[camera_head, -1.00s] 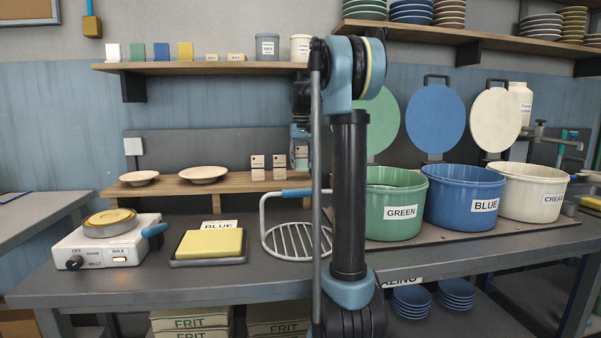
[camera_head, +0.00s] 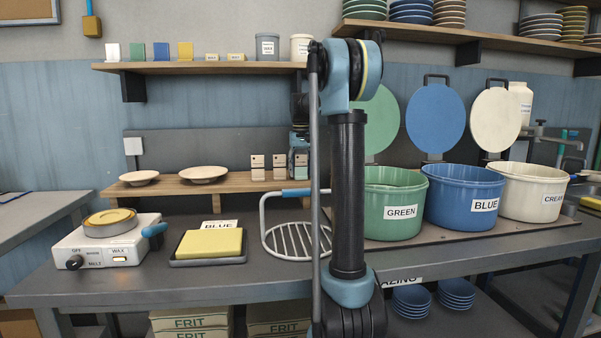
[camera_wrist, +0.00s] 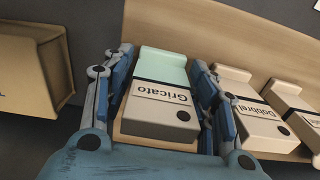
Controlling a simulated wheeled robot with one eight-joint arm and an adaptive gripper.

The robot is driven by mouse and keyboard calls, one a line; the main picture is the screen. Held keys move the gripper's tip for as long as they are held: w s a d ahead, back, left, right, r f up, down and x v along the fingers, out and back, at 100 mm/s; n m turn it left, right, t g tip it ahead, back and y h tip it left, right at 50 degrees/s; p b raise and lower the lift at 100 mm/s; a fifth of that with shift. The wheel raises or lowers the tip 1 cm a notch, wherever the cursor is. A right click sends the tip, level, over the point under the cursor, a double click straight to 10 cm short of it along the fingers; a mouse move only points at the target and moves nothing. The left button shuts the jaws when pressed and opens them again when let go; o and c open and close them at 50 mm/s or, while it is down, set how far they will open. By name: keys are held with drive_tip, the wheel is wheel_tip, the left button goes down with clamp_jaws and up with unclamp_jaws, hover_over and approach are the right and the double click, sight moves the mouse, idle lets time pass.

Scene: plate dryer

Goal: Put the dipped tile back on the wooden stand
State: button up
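The dipped tile (camera_wrist: 158,68) is pale with a mint-green end, a dark line across it, a round hole and an upside-down label reading "Gricato". It stands at the right end of the row of tiles on the wooden stand (camera_head: 232,184), also visible in the wrist view (camera_wrist: 235,30). In the head view the tile (camera_head: 301,173) shows just below my gripper (camera_head: 300,143). In the wrist view my gripper (camera_wrist: 160,75) has one finger on each side of the tile, with narrow gaps showing beside it. It looks open. The fingertips partly hide the tile's sides.
Two similar tiles (camera_head: 257,168) (camera_head: 279,167) stand to the left, one labelled "Dobbrel" in the wrist view (camera_wrist: 258,118). A wire rack (camera_head: 290,238) lies in front, and the green bucket (camera_head: 395,212) is to the right.

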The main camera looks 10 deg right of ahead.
idle(0.3)
drive_tip(key=shift+r, duration=3.85)
